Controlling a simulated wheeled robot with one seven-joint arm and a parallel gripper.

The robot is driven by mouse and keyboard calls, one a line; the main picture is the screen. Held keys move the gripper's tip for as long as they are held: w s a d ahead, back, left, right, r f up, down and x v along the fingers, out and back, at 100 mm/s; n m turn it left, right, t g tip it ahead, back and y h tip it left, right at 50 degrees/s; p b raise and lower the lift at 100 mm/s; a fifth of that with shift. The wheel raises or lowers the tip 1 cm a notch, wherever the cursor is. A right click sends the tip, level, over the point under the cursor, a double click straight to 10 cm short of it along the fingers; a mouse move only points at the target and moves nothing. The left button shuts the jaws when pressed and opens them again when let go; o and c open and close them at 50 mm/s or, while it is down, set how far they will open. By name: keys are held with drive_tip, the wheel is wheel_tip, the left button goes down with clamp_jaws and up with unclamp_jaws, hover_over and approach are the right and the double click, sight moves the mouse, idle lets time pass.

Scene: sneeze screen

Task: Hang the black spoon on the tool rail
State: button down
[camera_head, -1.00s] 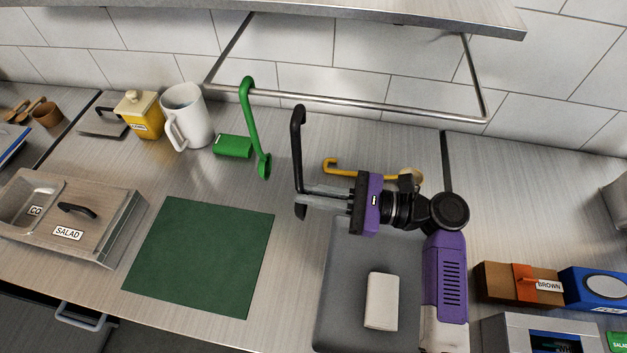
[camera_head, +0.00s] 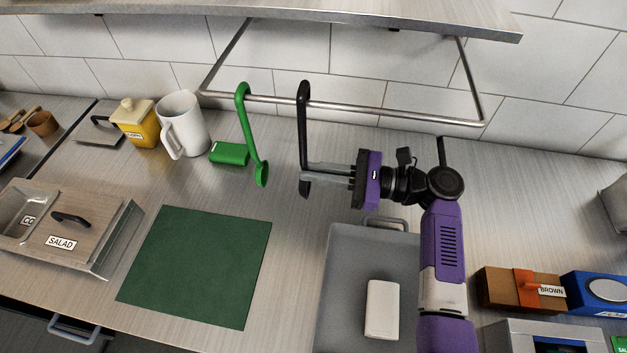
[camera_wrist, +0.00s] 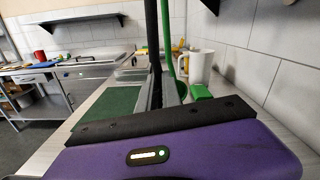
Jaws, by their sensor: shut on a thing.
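The black spoon (camera_head: 303,118) is upright in the head view, its hooked end at the top beside the tool rail (camera_head: 357,111). The hook overlaps the rail in the picture; I cannot tell whether it rests on it. My gripper (camera_head: 306,177) comes from the right and is shut on the lower part of the spoon, whose bottom end shows just below the fingers. In the wrist view the spoon's dark handle (camera_wrist: 153,35) rises between the fingers. A green ladle (camera_head: 251,135) hangs on the rail to the left.
A white jug (camera_head: 183,125), a yellow pot (camera_head: 135,124) and a green block (camera_head: 229,153) stand on the counter at left. A green mat (camera_head: 198,262) lies in front. A shelf (camera_head: 300,14) juts out above the rail.

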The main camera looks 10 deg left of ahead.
drive_tip(key=shift+w+f+b, duration=0.95)
drive_tip(key=shift+f+b, duration=0.25)
drive_tip(key=shift+b, duration=0.3)
drive_tip(key=c, duration=1.5)
unclamp_jaws()
drive_tip(key=shift+o, duration=0.2)
drive_tip(key=d+b, duration=0.1)
drive_tip(key=d, duration=0.7)
drive_tip(key=shift+s+b, duration=0.15)
drive_tip(key=shift+b, duration=0.25)
